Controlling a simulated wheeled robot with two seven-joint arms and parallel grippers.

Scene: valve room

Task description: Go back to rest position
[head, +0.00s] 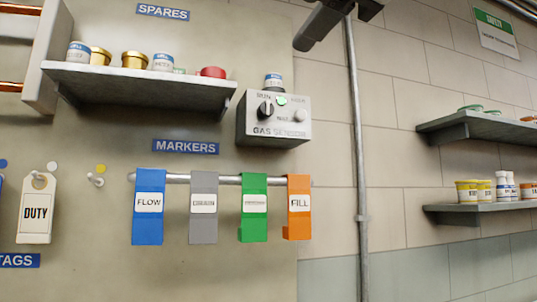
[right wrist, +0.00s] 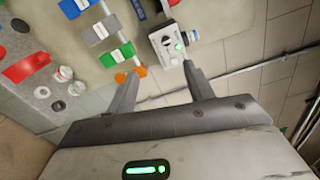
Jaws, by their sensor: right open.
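My right gripper (right wrist: 161,72) is open in the right wrist view, its two grey fingers apart with nothing held between them. The gas sensor box (right wrist: 170,45) and the wall show beyond the fingertips. In the head view, a dark part of what looks like my right gripper (head: 325,22) hangs in at the top edge, above and right of the gas sensor (head: 273,120), apart from it. The rest of that arm is out of the picture. My left gripper is in neither view.
Blue, grey, green and orange markers (head: 299,205) hang on a rail under the spares shelf (head: 140,86). A DUTY tag (head: 37,208) hangs at left. A vertical pipe (head: 357,150) runs down the wall. Two shelves (head: 480,213) with small tubs stand out at right.

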